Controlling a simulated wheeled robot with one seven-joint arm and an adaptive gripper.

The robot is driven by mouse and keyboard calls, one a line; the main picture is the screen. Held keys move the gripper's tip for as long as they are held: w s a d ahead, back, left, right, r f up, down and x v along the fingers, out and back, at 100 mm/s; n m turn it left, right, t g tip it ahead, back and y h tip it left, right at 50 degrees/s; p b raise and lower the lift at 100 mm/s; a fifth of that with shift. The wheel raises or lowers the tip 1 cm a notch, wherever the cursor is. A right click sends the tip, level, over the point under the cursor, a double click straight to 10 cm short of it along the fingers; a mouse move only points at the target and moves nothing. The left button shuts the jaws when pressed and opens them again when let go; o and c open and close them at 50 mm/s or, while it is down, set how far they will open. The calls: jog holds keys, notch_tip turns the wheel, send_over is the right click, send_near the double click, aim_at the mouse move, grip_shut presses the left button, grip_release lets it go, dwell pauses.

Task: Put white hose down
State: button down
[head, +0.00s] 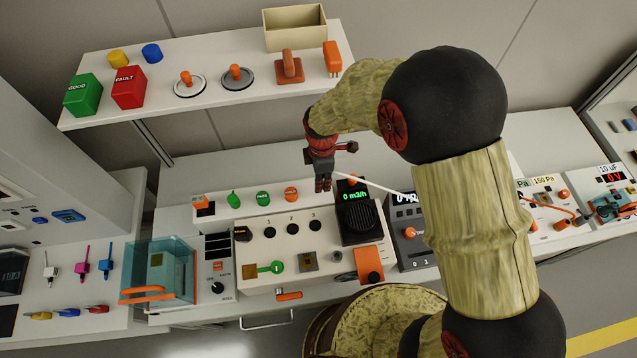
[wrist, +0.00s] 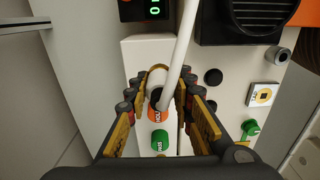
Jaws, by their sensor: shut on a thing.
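The white hose (head: 378,186) runs from my gripper to the right in the head view and passes behind my arm. My gripper (head: 322,184) is above the rear part of the white test panel, left of the black flow meter. In the wrist view my gripper (wrist: 157,88) has its fingers on both sides of the white hose's end (wrist: 158,76) and is shut on it. The hose (wrist: 184,45) rises from there to the top edge. The end's dark opening faces the lower side of the picture. The hose's far end is hidden.
The flow meter (head: 356,213) reads 0 m3/h. Orange and green knobs (wrist: 160,140) show beyond the fingers in the wrist view. Bare worktop (head: 205,178) shows left of my gripper.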

jog(key=shift+w+a+f, duration=0.25)
jog(key=shift+w+f, duration=0.1)
jog(key=shift+f, duration=0.2)
jog(key=shift+w+a+f, duration=0.2)
jog(key=shift+w+f, duration=0.15)
jog(key=shift+f, duration=1.7)
jog(key=shift+f+b, duration=0.35)
jog(key=shift+f, duration=0.15)
jog(key=shift+f, duration=0.1)
jog(key=c, duration=1.5)
grip_release()
jog(key=shift+c, duration=0.2)
